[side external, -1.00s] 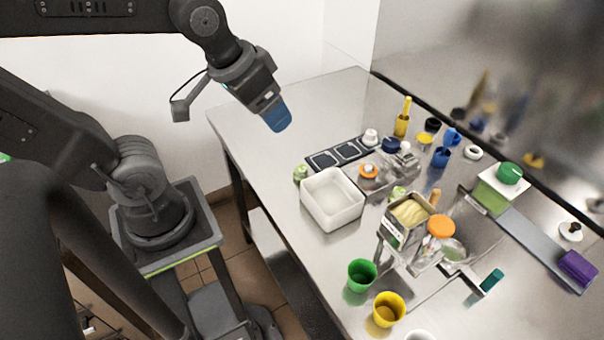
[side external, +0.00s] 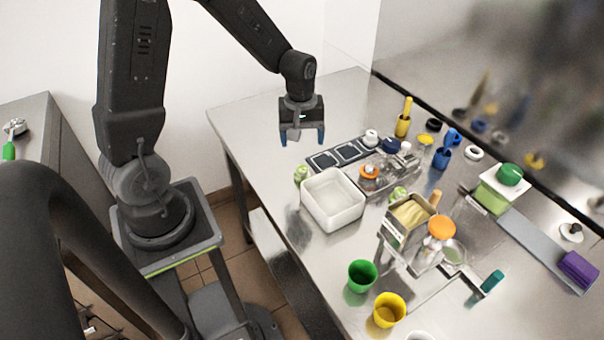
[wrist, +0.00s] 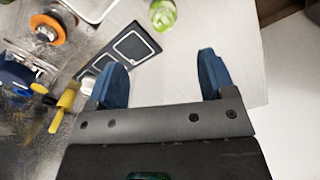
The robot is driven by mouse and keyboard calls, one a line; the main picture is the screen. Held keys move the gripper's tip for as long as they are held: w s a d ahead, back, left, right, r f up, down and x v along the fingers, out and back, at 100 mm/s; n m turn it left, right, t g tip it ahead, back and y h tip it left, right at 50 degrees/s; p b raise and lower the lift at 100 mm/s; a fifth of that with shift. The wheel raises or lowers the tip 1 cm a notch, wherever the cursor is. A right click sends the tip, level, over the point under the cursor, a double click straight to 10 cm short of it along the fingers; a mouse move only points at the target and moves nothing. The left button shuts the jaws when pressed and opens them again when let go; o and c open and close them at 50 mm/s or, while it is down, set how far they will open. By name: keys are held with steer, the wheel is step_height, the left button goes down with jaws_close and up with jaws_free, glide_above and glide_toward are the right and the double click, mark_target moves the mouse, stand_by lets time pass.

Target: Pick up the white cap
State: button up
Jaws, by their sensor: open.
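Several small white pieces could be the white cap, and I cannot tell for certain which one it is. One small white round piece (side external: 371,136) stands by the end of the dark panel strip. A white ring-like cap (side external: 473,153) lies near the back edge, and a white disc with a dark knob (side external: 571,232) lies at the far right. My gripper (side external: 302,138) points down, open and empty, above the table's far left part. In the wrist view its two blue fingers (wrist: 160,78) are apart with only bare table between them.
Green (side external: 362,275) and yellow cups (side external: 389,310) stand in front. The table's far left corner is clear.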

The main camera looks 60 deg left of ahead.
mark_target(302, 168)
step_height(302, 168, down, 6)
steer(key=shift+f, duration=0.1)
steer(key=shift+a+f, duration=0.15)
steer(key=shift+f, duration=2.4)
steer(key=shift+c, duration=0.3)
steer(key=c, duration=0.9)
steer(key=shift+c, duration=0.2)
steer(key=shift+r, duration=0.2)
